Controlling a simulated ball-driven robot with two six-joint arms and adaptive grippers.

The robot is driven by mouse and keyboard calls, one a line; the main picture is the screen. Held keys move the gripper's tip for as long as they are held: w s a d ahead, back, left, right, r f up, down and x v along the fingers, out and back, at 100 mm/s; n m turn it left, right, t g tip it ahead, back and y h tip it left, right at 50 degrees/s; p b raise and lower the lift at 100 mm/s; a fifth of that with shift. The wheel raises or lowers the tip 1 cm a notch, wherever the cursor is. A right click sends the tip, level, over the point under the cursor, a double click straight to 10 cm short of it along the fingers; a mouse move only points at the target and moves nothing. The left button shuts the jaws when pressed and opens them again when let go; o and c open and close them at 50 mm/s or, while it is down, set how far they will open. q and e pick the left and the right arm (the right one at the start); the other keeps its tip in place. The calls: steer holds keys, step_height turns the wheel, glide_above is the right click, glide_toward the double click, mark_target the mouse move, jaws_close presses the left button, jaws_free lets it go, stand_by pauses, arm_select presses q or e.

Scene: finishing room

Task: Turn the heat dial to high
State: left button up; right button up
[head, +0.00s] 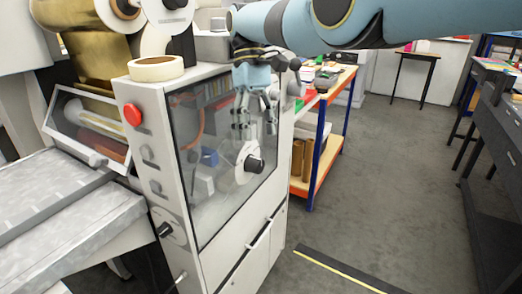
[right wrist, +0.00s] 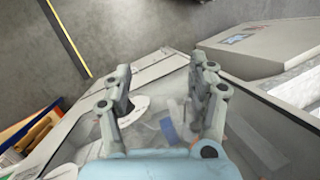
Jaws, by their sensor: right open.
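A black knob (head: 255,164) on a round white plate (head: 242,172) sits at the lower right of the machine's glassy front panel. A second black knob (head: 164,230) sits on the narrow side face, lower left. I cannot read markings that tell which is the heat dial. My right gripper (head: 256,130) points down, open and empty, just above the first knob in the head view; I see no contact. In the right wrist view its two fingers (right wrist: 163,78) are spread. A white round plate (right wrist: 137,110) shows partly behind the left finger; its knob is hidden there. My left gripper is out of view.
The white machine (head: 262,238) has a red button (head: 132,115) and a tape roll (head: 157,68) on top. A grey tray-like bed (head: 60,210) juts out at left. A workbench with blue legs (head: 323,135) stands behind.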

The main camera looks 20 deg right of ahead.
steer(key=shift+d+x, duration=0.1)
steer(key=shift+x, duration=1)
steer(key=shift+d+x, duration=0.15)
steer(key=shift+x, duration=0.95)
steer(key=s+d+f+g+b, duration=0.1)
steer(key=s+f+g+b, duration=0.15)
steer(key=s+f, duration=0.9)
steer(key=s+d+f+m+g+b, duration=0.1)
steer(key=s+f+b, duration=0.3)
steer(key=s+f, duration=0.8)
steer(key=s+d+f+g+b, duration=0.1)
steer(key=s+f+g+b, duration=0.15)
steer(key=s+f, duration=0.9)
steer(key=s+d+f+t+b, duration=0.2)
steer(key=s+f+b, duration=0.1)
steer(key=s+f, duration=0.7)
steer(key=s+d+f+m+t+h+b, duration=0.1)
steer(key=s+d+f+t+b, duration=0.15)
steer(key=s+f, duration=0.8)
steer(key=s+d+f+t+b, duration=0.15)
steer(key=s+f+b, duration=0.25)
steer(key=s+f, duration=0.6)
steer(key=w+f+m+t, duration=0.1)
steer(key=w+t, duration=0.3)
steer(key=w, duration=0.6)
steer(key=shift+d+f+t, duration=0.3)
steer(key=shift+f+t, duration=0.1)
